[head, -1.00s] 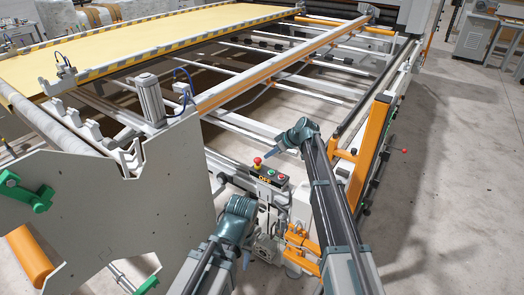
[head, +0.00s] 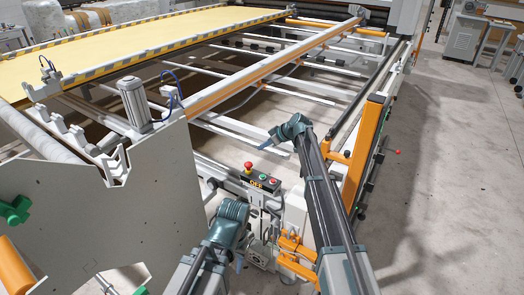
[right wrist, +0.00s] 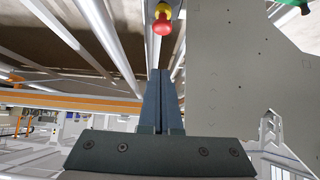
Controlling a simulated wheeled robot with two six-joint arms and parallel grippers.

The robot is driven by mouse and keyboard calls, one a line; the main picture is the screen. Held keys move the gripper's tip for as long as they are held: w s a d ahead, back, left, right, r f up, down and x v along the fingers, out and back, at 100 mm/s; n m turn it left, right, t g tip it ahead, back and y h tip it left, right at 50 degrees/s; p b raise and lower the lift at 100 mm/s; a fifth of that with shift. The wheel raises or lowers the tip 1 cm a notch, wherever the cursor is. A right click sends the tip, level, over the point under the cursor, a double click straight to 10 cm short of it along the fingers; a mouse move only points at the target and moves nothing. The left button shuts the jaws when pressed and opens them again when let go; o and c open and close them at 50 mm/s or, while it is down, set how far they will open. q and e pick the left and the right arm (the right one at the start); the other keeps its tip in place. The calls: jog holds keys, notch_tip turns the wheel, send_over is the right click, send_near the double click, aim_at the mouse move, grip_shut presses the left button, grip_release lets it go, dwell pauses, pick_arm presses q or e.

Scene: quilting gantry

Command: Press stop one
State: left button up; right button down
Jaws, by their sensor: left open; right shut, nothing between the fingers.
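A control box (head: 259,181) stands on the near end of the machine frame. It carries a red mushroom stop button (head: 248,166) on a yellow collar, a green button, a smaller red button and a label reading OFF. My right gripper (head: 268,144) is shut and empty, up and to the right of the stop button in the head view, apart from it. In the right wrist view the shut fingers (right wrist: 160,74) point up toward the red and yellow stop button (right wrist: 163,20), with a gap between. My left gripper (head: 240,264) is low, below the box; its fingers are small in view.
A large grey side plate (head: 120,220) stands left of the box. Orange-clad rails (head: 368,140) run along the right side. A yellow quilting bed (head: 130,50) lies at the back left.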

jog(key=b, duration=0.6)
send_over(251, 164)
notch_tip(251, 164, down, 6)
jog(key=f+b, duration=0.1)
jog(key=f, duration=0.1)
jog(key=f+b, duration=0.1)
jog(key=shift+s+d+f+b, duration=0.15)
jog(key=shift+s+d+b, duration=0.1)
jog(key=shift+b, duration=0.1)
jog(key=shift+f+b, duration=0.4)
notch_tip(251, 164, down, 2)
jog(key=shift+f+b, duration=0.1)
jog(key=shift+b, duration=1)
jog(key=shift+s+r, duration=0.1)
jog(key=shift+r, duration=0.1)
